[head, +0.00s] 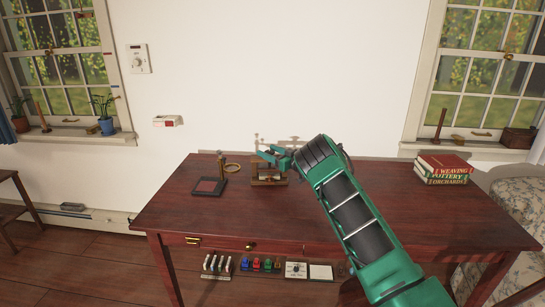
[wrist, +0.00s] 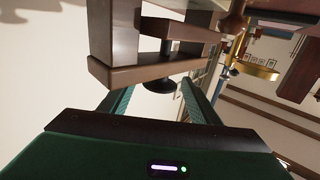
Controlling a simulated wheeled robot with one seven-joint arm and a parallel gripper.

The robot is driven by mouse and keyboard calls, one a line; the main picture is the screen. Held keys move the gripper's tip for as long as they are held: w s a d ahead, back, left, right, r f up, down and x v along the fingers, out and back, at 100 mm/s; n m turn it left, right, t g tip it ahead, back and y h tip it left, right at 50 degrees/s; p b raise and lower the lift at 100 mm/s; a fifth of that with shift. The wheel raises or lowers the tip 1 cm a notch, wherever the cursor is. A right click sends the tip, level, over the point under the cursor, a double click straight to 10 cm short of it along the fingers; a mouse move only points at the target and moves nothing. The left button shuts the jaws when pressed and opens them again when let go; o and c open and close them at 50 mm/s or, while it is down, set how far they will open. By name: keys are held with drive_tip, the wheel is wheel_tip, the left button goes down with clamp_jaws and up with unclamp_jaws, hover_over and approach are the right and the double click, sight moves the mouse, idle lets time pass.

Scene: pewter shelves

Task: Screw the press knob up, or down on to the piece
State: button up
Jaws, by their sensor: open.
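A small wooden press (head: 268,181) stands on the dark red table, left of its middle. In the wrist view its brown crossbar (wrist: 150,70) and dark posts appear close up, in a tilted, seemingly upside-down picture. A dark round knob (wrist: 168,86) sits at the crossbar, between the tips of my green fingers or just beyond them; I cannot tell whether they touch it. My gripper (head: 272,153) is open, at the top of the press, and also shows in the wrist view (wrist: 158,92). In the head view my gripper hides the knob. I cannot make out the piece.
A dark square tray (head: 208,187) with a reddish middle and a brass ring (head: 232,167) by a post are left of the press. Books (head: 442,168) are stacked at the right. The table's left front is clear.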

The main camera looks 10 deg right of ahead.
drive_tip(key=v, duration=1)
drive_tip(key=shift+d, duration=0.25)
drive_tip(key=shift+s, duration=0.15)
drive_tip(key=s+d+r+m+g+h, duration=0.1)
drive_tip(key=s+d+r+g+h, duration=0.1)
drive_tip(key=s+d+r+h, duration=0.35)
drive_tip(key=s+d+r+m+g+h, duration=0.15)
drive_tip(key=s+d, duration=0.25)
drive_tip(key=s, duration=0.4)
drive_tip(key=s+d+r+m+g+h, duration=0.1)
drive_tip(key=s+d+r+m+g, duration=0.15)
drive_tip(key=s, duration=0.55)
drive_tip(key=s+f+m+g+h, duration=0.1)
drive_tip(key=s+m+g, duration=0.7)
drive_tip(key=s, duration=3.8)
drive_tip(key=shift+s+a+g+h, duration=0.35)
drive_tip(key=shift+g+h, duration=0.05)
drive_tip(key=shift+g, duration=0.2)
